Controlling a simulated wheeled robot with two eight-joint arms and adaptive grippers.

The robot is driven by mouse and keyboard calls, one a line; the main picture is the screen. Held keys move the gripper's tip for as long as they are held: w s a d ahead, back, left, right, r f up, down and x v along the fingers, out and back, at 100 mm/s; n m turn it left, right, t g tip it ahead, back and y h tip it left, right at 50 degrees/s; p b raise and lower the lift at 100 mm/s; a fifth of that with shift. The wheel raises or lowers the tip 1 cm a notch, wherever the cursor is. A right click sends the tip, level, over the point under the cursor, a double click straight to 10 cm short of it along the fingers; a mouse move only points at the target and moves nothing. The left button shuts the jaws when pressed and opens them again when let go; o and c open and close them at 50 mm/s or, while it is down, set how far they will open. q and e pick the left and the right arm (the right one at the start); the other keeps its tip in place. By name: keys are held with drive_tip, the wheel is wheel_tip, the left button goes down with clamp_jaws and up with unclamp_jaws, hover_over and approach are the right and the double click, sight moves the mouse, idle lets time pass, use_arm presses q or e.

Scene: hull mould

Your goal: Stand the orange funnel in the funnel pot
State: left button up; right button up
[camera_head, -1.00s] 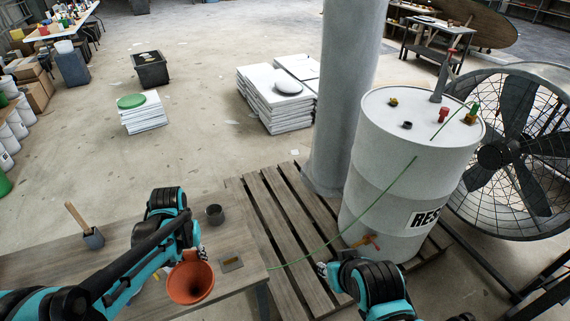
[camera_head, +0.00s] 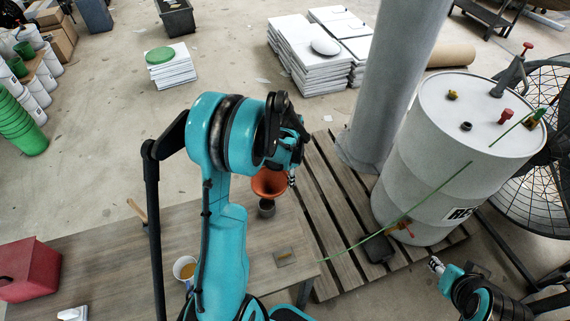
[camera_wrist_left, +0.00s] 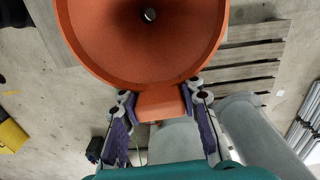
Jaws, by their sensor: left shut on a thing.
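The orange funnel (camera_head: 268,184) is held mouth up by my left gripper (camera_head: 291,180). In the left wrist view the fingers (camera_wrist_left: 163,112) close on the tab at the rim of the funnel (camera_wrist_left: 185,35). The dark grey funnel pot (camera_head: 266,211) stands on the wooden table. In the head view the funnel's bowl appears just above and behind the pot's rim. The spout is hidden, so I cannot tell whether it is inside the pot. My right gripper (camera_head: 437,265) is right of the table, near the drum; its jaws are too small to read.
On the wooden table (camera_head: 100,250) are a small flat plate (camera_head: 285,257), a cup of yellowish liquid (camera_head: 185,268) and a red container (camera_head: 28,270). A white drum (camera_head: 430,170) with a green line stands on the pallet (camera_head: 325,200) to the right.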

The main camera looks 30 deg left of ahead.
use_arm(q)
drive_tip(key=shift+s+a+r, duration=0.1)
drive_tip(key=shift+a+r, duration=0.15)
drive_tip(key=shift+a, duration=0.25)
drive_tip(key=shift+a+f+m, duration=0.15)
drive_tip(key=shift+a+m, duration=0.15)
drive_tip(key=shift+m, duration=0.1)
use_arm(e)
drive_tip(key=shift+a+r, duration=0.1)
drive_tip(key=shift+r, duration=0.45)
drive_tip(key=shift+f, duration=0.1)
use_arm(q)
drive_tip(key=shift+s+f, duration=0.1)
wheel_tip(320, 180, down, 4)
drive_tip(key=b, duration=0.4)
drive_tip(key=shift+f, duration=0.15)
use_arm(e)
wheel_tip(320, 180, down, 4)
drive_tip(key=shift+f, duration=0.25)
use_arm(q)
drive_tip(key=shift+b, duration=0.4)
use_arm(e)
drive_tip(key=shift+f, duration=0.25)
